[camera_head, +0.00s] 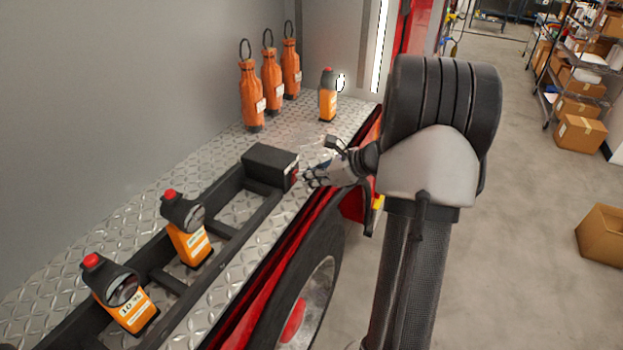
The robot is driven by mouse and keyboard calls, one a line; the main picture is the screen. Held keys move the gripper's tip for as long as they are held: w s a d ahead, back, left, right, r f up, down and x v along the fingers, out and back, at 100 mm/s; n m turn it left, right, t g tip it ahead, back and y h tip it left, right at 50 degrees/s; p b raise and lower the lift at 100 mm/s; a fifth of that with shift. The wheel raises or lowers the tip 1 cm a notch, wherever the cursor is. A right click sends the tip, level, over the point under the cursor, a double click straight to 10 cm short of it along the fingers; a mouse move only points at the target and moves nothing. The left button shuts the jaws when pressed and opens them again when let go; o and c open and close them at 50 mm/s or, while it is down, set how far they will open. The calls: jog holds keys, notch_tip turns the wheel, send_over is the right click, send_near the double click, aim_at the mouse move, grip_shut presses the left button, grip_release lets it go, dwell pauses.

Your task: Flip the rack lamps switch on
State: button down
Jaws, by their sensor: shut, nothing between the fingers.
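A black box (269,165) sits at the far end of the black rack (215,245) on the diamond-plate deck. A small red part (293,174) shows on its right face; it may be the rack lamps switch, but its position is too small to tell. My gripper (306,177) is shut and empty, its fingertips right by that face. I cannot tell whether they touch it. The fingers partly hide the face. Two orange devices with red tops, a nearer one (133,308) and a farther one (188,243), stand in the rack.
Several orange bottles (252,95) with loops stand behind the box, and another orange device (327,100) stands near the deck's far edge. A wheel (305,300) is below the deck. Cardboard boxes (580,136) and shelving are at the right; the floor between is clear.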

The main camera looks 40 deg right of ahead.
jog(key=p, duration=0.2)
jog(key=r+g+p, duration=0.1)
jog(key=p, duration=0.1)
jog(key=shift+w+a+r, duration=0.1)
jog(key=shift+w+a, duration=0.1)
jog(key=shift+w, duration=0.2)
jog(key=shift+f, duration=0.4)
jog(key=shift+r, duration=0.1)
jog(key=shift+r+p, duration=0.5)
jog(key=shift+r, duration=0.3)
